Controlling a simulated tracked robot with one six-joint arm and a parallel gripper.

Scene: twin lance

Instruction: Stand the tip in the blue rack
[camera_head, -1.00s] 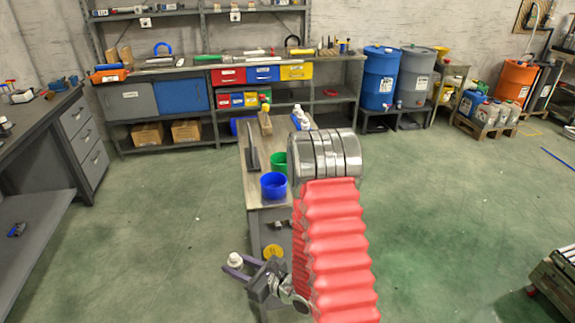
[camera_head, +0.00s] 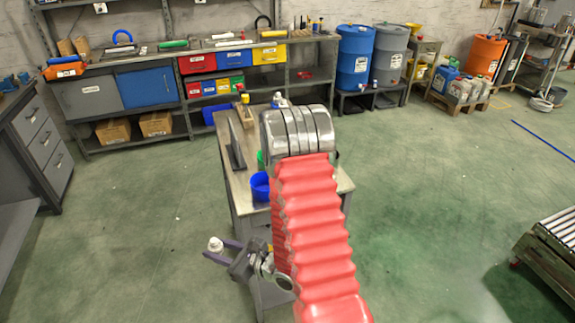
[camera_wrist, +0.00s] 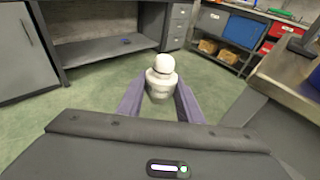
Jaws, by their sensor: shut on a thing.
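The tip (camera_head: 215,244) is a small white piece with a rounded knob on top. It is held upright between the two purple fingers of my gripper (camera_head: 222,252), off the left side of the narrow table. The wrist view shows the tip (camera_wrist: 160,82) between the fingertips of my gripper (camera_wrist: 160,88), with open floor beyond. The blue rack (camera_head: 260,188) is a round blue cup-like holder on the table, above and right of my gripper in the head view. My red arm partly covers its right side.
The narrow table (camera_head: 236,197) also bears a green holder (camera_head: 261,160), mostly hidden behind my arm, and a dark upright plate (camera_head: 237,146). In the wrist view the table edge (camera_wrist: 262,80) is at the right. Green floor left of the table is clear.

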